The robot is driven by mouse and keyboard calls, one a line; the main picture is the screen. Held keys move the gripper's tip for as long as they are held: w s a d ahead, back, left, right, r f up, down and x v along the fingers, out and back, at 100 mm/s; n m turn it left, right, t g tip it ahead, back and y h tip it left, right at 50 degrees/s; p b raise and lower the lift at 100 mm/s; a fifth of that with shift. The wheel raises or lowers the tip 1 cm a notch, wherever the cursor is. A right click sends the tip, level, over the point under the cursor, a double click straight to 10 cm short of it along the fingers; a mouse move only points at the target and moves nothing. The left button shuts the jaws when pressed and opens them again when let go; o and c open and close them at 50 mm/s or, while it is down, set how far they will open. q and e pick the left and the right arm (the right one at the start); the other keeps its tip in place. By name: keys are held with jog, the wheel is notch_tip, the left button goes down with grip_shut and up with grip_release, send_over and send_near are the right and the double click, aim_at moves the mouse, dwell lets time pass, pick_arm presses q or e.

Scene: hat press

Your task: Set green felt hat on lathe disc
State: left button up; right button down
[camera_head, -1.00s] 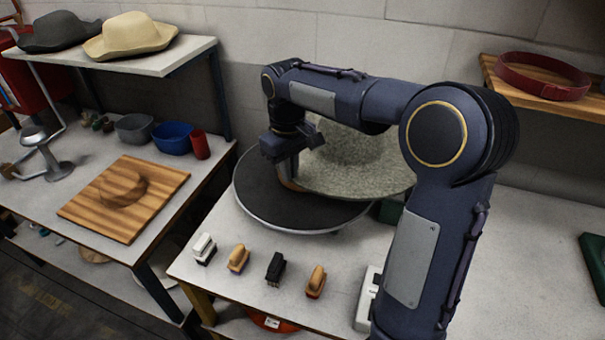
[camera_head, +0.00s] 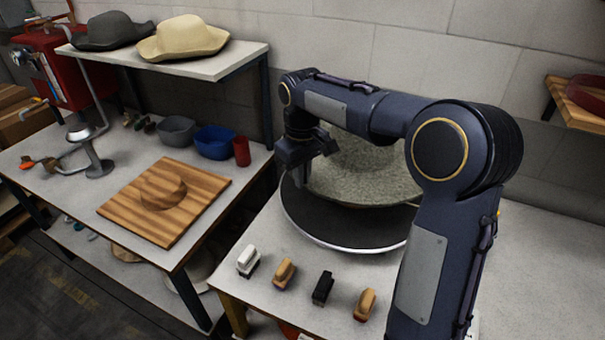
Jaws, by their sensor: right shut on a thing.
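The green felt hat (camera_head: 362,182) is grey-green and speckled, with a wide brim. It is over the black lathe disc (camera_head: 330,230) with its pale rim, and its right part is hidden behind my right arm. My right gripper (camera_head: 303,178) reaches down at the hat's left edge and is shut on the brim. I cannot tell whether the hat touches the disc. My left gripper is not in view.
Several brushes (camera_head: 284,273) stand in a row in front of the disc. On the left table are a striped wooden board (camera_head: 120,210), bowls (camera_head: 213,143) and a red cup (camera_head: 241,152). A shelf (camera_head: 215,66) holds a black hat (camera_head: 112,31) and a cream hat (camera_head: 182,38).

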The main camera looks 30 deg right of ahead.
jog(key=shift+f+b, duration=3.95)
jog(key=shift+f, duration=1.45)
jog(key=shift+f+b, duration=0.45)
jog(key=shift+f, duration=0.35)
jog(key=c, duration=1.5)
grip_release()
notch_tip(320, 180, up, 8)
jog(key=shift+f, duration=0.1)
jog(key=shift+s, duration=0.15)
